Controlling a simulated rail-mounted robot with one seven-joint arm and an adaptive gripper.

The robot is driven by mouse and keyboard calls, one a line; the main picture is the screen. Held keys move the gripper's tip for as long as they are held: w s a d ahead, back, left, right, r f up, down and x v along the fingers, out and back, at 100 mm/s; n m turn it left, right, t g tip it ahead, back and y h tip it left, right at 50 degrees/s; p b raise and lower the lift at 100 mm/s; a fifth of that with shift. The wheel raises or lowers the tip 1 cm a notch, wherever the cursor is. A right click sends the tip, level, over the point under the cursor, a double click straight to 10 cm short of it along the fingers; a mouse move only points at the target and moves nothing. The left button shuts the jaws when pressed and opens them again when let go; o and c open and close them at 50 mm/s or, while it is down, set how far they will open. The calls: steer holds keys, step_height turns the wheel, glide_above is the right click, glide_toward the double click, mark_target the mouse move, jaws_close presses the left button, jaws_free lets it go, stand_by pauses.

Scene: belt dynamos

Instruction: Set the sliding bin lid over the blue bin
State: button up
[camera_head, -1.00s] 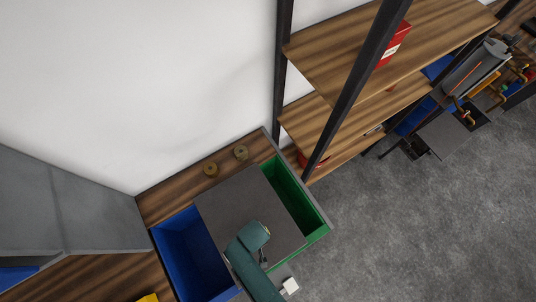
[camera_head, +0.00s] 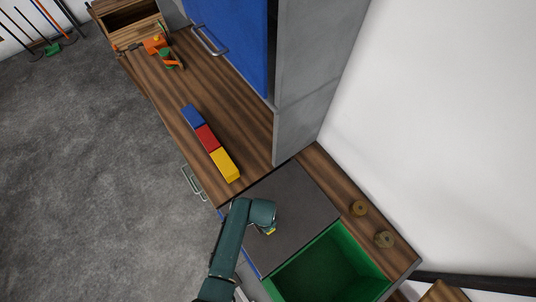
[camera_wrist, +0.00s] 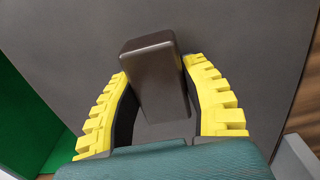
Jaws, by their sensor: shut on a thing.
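The sliding bin lid (camera_head: 292,200) is a flat dark grey panel. In the head view it lies over the blue bin (camera_head: 251,264), of which only a thin blue edge shows. The bin's inside is hidden. The lid also fills most of the wrist view (camera_wrist: 245,40). My gripper (camera_head: 270,231) is over the lid. In the wrist view its yellow fingers (camera_wrist: 157,85) are shut on the lid's dark block handle (camera_wrist: 150,62).
The green bin (camera_head: 330,265) beside the lid is open and looks empty. Blue, red (camera_head: 207,136) and yellow blocks stand on the bench. A grey cabinet side (camera_head: 310,80) rises near the lid.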

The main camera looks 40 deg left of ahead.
steer(key=shift+a+f, duration=0.1)
steer(key=o, duration=1.3)
steer(key=shift+a, duration=0.2)
steer(key=shift+c, duration=0.2)
step_height(320, 180, up, 12)
steer(key=shift+w+d, duration=0.1)
steer(key=shift+d, duration=0.05)
